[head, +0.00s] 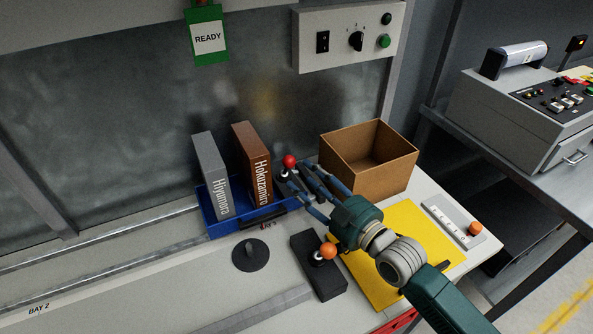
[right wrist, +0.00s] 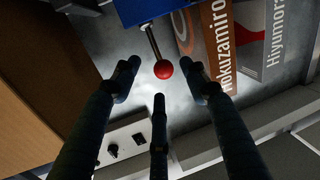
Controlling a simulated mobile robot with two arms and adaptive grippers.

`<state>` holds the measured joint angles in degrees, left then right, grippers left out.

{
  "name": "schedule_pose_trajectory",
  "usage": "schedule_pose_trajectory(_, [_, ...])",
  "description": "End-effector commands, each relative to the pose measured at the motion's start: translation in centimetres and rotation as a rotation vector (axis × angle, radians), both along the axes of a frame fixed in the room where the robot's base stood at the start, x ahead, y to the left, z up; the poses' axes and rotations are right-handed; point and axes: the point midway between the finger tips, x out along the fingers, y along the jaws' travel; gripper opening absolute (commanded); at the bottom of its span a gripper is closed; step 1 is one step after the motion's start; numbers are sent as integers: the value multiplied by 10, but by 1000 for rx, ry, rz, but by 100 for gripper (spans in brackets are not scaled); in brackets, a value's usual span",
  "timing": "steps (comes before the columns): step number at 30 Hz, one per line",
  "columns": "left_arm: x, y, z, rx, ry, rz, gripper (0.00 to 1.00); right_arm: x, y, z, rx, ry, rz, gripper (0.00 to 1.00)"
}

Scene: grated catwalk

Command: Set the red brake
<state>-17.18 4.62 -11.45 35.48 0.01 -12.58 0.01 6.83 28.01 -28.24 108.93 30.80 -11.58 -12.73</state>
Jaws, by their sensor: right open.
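The red brake's ball knob (head: 289,161) shows at the back of the bench, between the brown binder and the cardboard box. In the right wrist view the red ball (right wrist: 163,69) tops a thin metal rod that runs up toward a blue surface. My right gripper (head: 297,182) is open, its fingers reaching toward the red knob. In the right wrist view its three fingers (right wrist: 161,82) are spread around the ball's place in the picture, with nothing held. Contact cannot be told. The lever's base is hidden behind the fingers in the head view. My left gripper is not in view.
A blue tray (head: 222,231) holds a grey binder (head: 210,175) and a brown binder (head: 252,165), left of the gripper. An open cardboard box (head: 385,175) stands right. An orange-knobbed lever (head: 328,251) on a black base, a black disc (head: 250,256) and a yellow mat (head: 405,222) lie nearer.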

Motion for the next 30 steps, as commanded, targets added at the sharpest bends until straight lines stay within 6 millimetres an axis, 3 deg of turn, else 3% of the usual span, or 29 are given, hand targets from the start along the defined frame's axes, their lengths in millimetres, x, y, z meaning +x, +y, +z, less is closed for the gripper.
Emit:
schedule_pose_trajectory(3, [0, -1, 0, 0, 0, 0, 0, -22, -15, -2, -4, 4, 0, 44])
schedule_pose_trajectory(10, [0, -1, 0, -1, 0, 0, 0, -48, -33, -1, -1, 4, 0, 44])
schedule_pose_trajectory(30, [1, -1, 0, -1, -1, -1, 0, -54, -37, 1, 0, 2, 0, 44])
